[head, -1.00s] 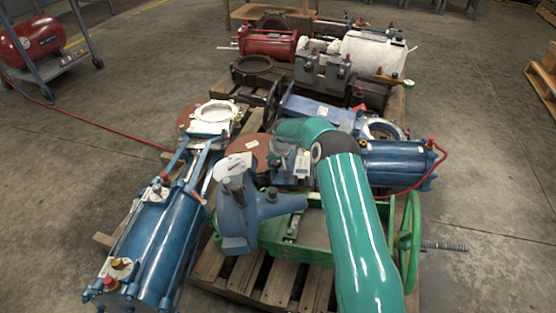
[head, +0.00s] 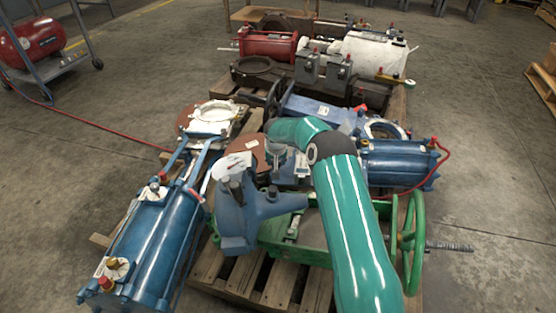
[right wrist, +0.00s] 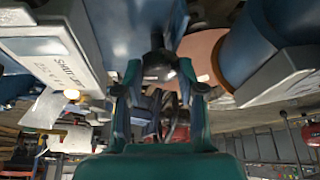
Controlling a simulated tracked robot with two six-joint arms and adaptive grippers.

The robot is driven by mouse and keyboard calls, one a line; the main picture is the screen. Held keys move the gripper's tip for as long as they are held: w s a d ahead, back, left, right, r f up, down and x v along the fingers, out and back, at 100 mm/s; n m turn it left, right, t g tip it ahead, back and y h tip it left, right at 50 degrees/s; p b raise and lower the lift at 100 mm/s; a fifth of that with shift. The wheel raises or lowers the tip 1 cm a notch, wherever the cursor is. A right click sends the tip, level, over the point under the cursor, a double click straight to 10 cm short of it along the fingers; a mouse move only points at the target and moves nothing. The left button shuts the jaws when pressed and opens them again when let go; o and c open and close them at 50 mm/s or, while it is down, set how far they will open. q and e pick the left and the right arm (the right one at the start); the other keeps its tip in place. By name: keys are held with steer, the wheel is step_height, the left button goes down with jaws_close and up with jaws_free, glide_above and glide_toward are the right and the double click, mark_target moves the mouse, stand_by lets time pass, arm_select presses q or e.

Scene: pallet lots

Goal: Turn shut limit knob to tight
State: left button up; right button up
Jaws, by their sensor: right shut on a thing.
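In the right wrist view, the shut limit knob (right wrist: 158,66) is a small dark rounded knob on a short stem under a blue housing. My right gripper (right wrist: 160,86) is shut on it, with one finger on each side. A pale plate (right wrist: 60,62) to the left carries partly readable lettering that begins with SHUT. In the head view my teal right arm (head: 352,225) reaches over the pallet and bends left at its top, and its gripper cannot be made out clearly there. I cannot read the knob's setting. My left gripper is not in view.
A blue cylinder actuator (head: 150,240) lies at the left. A blue casting (head: 243,215) and a green handwheel (head: 414,240) flank my arm. Another blue cylinder (head: 398,163) is at the right. Open concrete floor (head: 485,170) lies further right.

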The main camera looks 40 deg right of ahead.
steer(key=o, duration=1)
steer(key=shift+w+a, duration=0.15)
steer(key=shift+a, duration=0.15)
steer(key=shift+o, duration=0.6)
steer(key=shift+d, duration=0.15)
steer(key=v, duration=1.2)
steer(key=shift+f, duration=0.1)
